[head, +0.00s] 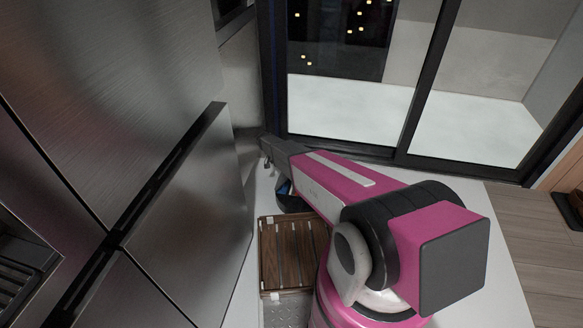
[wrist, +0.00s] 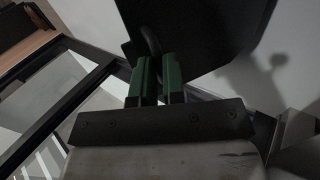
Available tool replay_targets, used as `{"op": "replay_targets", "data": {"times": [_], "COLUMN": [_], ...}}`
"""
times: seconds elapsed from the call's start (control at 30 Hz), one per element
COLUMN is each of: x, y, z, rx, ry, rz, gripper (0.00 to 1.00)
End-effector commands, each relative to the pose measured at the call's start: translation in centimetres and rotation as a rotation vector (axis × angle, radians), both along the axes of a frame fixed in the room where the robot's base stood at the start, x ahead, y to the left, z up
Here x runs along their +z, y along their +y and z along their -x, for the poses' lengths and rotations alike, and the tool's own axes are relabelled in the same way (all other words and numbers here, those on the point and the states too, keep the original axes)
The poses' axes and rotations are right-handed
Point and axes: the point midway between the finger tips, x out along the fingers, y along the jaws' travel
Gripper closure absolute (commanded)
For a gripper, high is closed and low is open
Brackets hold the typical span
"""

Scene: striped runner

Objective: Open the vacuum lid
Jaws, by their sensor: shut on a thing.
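My gripper (wrist: 158,78) shows in the wrist view with two green-padded fingers close together. They are shut on a thin dark curved piece (wrist: 152,42) that looks like a handle. This piece stands against a broad dark panel (wrist: 205,30), which seems to be the vacuum lid, though I cannot be sure. How far the lid is open cannot be told. In the head view my pink arm reaches to the back corner, and the fingertips are not clear there. A dark blue round thing (head: 290,201) is partly hidden under the arm.
Tall steel cabinet doors (head: 195,215) stand close on the left. A glass door with a black frame (head: 425,85) closes off the back. A slatted wooden tray (head: 288,256) lies on the white surface below my arm.

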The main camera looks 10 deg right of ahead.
Motion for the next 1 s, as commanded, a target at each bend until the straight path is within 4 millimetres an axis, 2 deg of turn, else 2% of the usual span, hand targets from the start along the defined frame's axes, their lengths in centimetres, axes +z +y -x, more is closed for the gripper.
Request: {"op": "replay_targets", "data": {"times": [0.1,0.27,1.0], "x": [0.2,0.3,0.3], "y": [1.6,3.0,3.0], "z": [-0.5,-0.9,-0.8], "rx": [0.0,0.0,-0.001], "ry": [0.002,0.001,0.003], "rz": [-0.004,-0.005,-0.004], "gripper": [1.0,1.0,1.0]}}
